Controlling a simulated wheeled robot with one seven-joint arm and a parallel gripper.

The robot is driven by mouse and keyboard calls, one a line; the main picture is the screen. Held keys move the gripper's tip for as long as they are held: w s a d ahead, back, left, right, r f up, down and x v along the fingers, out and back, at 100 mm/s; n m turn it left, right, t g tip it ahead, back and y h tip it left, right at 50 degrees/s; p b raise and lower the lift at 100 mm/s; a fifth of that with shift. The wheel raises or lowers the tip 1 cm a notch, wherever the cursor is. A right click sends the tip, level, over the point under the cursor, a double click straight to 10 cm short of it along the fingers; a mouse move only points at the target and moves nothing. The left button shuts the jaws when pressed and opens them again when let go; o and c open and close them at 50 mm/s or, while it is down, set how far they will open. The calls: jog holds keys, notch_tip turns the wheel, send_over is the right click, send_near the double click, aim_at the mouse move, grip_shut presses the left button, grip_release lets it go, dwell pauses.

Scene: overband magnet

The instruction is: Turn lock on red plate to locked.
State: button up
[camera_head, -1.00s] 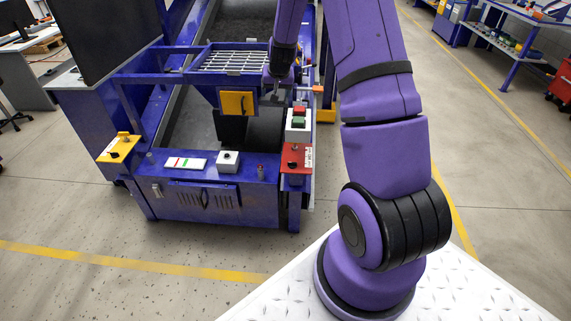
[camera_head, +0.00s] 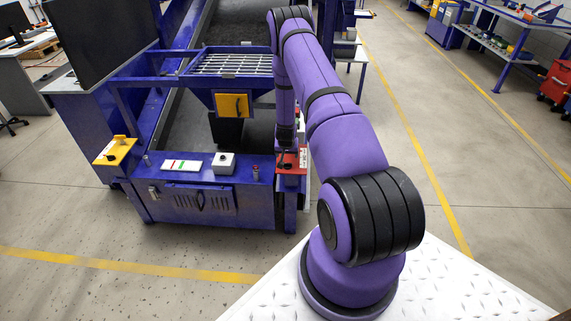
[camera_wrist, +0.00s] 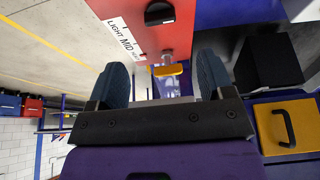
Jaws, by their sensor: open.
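The red plate (camera_head: 299,160) is at the right front corner of the blue machine, partly hidden by my arm in the head view. In the wrist view the red plate (camera_wrist: 185,25) fills the top middle, with a black knob (camera_wrist: 158,13) and a white label (camera_wrist: 125,38) reading "LIGHT MID". A small yellow piece (camera_wrist: 168,70) with a metal stem shows at the plate's near edge; I cannot tell whether it is the lock. My gripper (camera_wrist: 160,72) is open, its dark fingers either side of the yellow piece, with gaps visible.
A yellow plate (camera_head: 114,151) is at the machine's left corner. A white box with a knob (camera_head: 223,163) and a white panel (camera_head: 182,165) lie between. A yellow hatch with a handle (camera_wrist: 287,127) is right in the wrist view. Floor in front is clear.

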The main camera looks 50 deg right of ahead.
aim_at(287, 164)
jog(key=x, duration=1)
jog(key=shift+a, duration=0.1)
